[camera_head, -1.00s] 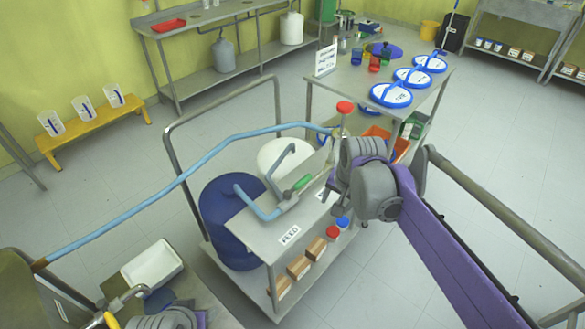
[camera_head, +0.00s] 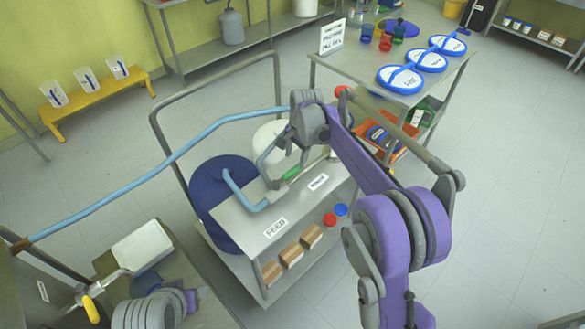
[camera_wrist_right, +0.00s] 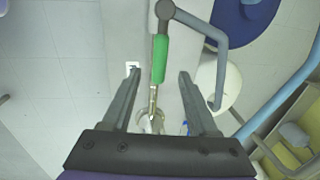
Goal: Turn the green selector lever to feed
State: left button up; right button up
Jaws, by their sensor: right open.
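The green selector lever (camera_head: 291,174) sits on a valve on top of the grey cart (camera_head: 240,222). In the right wrist view the open fingers (camera_wrist_right: 159,71) lie either side of the green lever (camera_wrist_right: 160,60); contact and depth are unclear. My left gripper does not show; only part of my left arm is at bottom left.
A light-blue hose (camera_head: 165,160) arches over the cart's left side, near a steel handle frame (camera_head: 172,160). A blue drum (camera_head: 222,190) and a white one (camera_head: 270,138) stand behind. A table with blue-rimmed discs (camera_head: 400,80) is at upper right.

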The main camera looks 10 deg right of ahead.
aim_at(293, 170)
jog(key=f, duration=0.4)
jog(key=w+f, duration=0.1)
jog(key=f, duration=0.2)
jog(key=shift+a+f, duration=0.1)
jog(key=shift+a, duration=0.15)
grip_shut()
dwell(1.1)
